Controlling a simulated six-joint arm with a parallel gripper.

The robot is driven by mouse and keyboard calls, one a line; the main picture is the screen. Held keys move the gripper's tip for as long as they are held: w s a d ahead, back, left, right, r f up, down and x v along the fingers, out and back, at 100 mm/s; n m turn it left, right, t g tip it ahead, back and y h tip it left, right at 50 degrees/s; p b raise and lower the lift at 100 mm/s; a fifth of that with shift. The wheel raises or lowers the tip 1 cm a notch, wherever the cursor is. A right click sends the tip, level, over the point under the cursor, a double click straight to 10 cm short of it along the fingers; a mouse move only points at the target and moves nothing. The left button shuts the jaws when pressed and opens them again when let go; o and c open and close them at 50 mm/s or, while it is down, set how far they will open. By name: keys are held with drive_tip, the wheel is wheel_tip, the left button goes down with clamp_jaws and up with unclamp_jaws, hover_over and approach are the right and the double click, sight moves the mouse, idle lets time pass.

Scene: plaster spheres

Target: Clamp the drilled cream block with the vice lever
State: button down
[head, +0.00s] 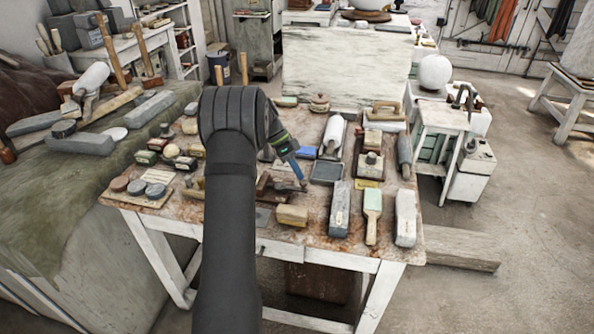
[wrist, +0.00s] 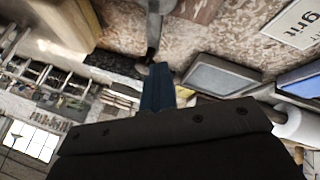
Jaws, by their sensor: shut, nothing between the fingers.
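My gripper (head: 301,177) is shut and empty, its blue fingers pointing down over the middle of the workbench. Its fingertips are at or just above a dark reddish-brown vice (head: 268,188), partly hidden behind my arm. In the wrist view the shut fingers (wrist: 158,72) point at a thin grey metal bar (wrist: 153,30), which looks like the vice lever. I cannot tell whether they touch it. A cream block (head: 292,215) lies near the bench's front edge, just in front of the vice. No drilled hole can be made out in it. A large tan surface (wrist: 62,25) fills the wrist view's upper left.
Right of my gripper stand a dark grey slab (head: 326,172), a blue box (head: 307,153) and a white roller (head: 333,133). Bench space is tight.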

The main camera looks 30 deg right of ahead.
drive_tip(key=shift+d, duration=0.15)
drive_tip(key=shift+w+d+r, duration=0.1)
drive_tip(key=shift+w+d, duration=0.05)
drive_tip(key=shift+w, duration=0.4)
drive_tip(key=w, duration=0.2)
drive_tip(key=w+r, duration=0.1)
drive_tip(key=shift+w+d+r, duration=0.1)
drive_tip(key=shift+w+d, duration=0.05)
drive_tip(key=shift+d, duration=0.15)
drive_tip(key=v, duration=0.9)
drive_tip(key=shift+d, duration=0.1)
